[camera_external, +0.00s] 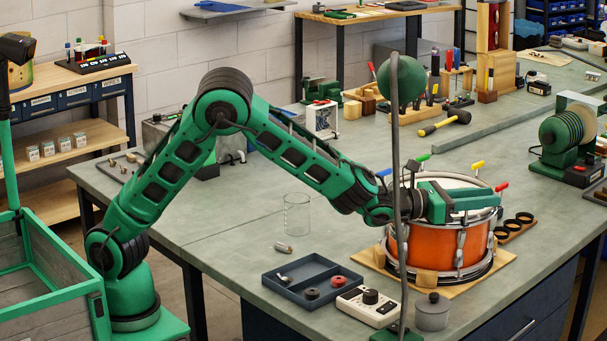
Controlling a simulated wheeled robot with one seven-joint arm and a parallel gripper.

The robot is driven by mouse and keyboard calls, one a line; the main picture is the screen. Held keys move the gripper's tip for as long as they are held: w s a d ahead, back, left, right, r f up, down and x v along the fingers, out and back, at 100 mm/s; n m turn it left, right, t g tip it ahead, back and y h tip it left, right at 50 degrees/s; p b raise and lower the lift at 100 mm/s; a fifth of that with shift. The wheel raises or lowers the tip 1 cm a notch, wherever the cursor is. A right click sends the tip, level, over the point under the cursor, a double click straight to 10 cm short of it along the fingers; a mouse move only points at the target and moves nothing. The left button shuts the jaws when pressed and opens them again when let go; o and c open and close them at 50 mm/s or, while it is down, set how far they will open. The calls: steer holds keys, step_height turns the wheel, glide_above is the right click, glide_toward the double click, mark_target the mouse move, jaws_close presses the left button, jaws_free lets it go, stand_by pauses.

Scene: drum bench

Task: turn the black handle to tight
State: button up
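An orange snare drum (434,245) with a white head and metal hoops stands on a wooden board (503,262) at the right of the bench. Coloured handles stick up around its rim: blue (384,173), green (424,158), yellow (477,165) and red (502,187). I cannot make out a black handle; my gripper and wrist cover part of the rim. My gripper (493,193) reaches from the left, low across the drum's top. Its two green fingers appear spread apart, with nothing visible between them. Whether it touches the drum is unclear.
A grey upright pole (397,130) with a green ball stands before the drum. Close by are a dark tray (290,290), a white control box (368,306), a grey lidded pot (432,311) and a glass beaker (296,214). The bench's left part is mostly clear.

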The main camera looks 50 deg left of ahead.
steer(key=a+r, duration=0.9)
steer(key=a, duration=0.2)
steer(key=shift+w+a+r, duration=0.25)
steer(key=shift+a+r, duration=0.05)
steer(key=shift+a, duration=0.05)
steer(key=s+d+f+m+g+y, duration=0.15)
steer(key=s+m, duration=0.25)
steer(key=m, duration=0.8)
steer(key=s+d+f+m+g, duration=0.1)
steer(key=s+d+f+m, duration=0.2)
steer(key=m, duration=0.9)
steer(key=s+f+m+g+y, duration=0.15)
steer(key=s+m, duration=0.35)
steer(key=m, duration=0.7)
steer(key=shift+h, duration=0.3)
steer(key=shift+f+x, duration=0.15)
steer(key=shift+x, duration=2.55)
steer(key=shift+f+x, duration=0.15)
steer(key=shift+x, duration=2.6)
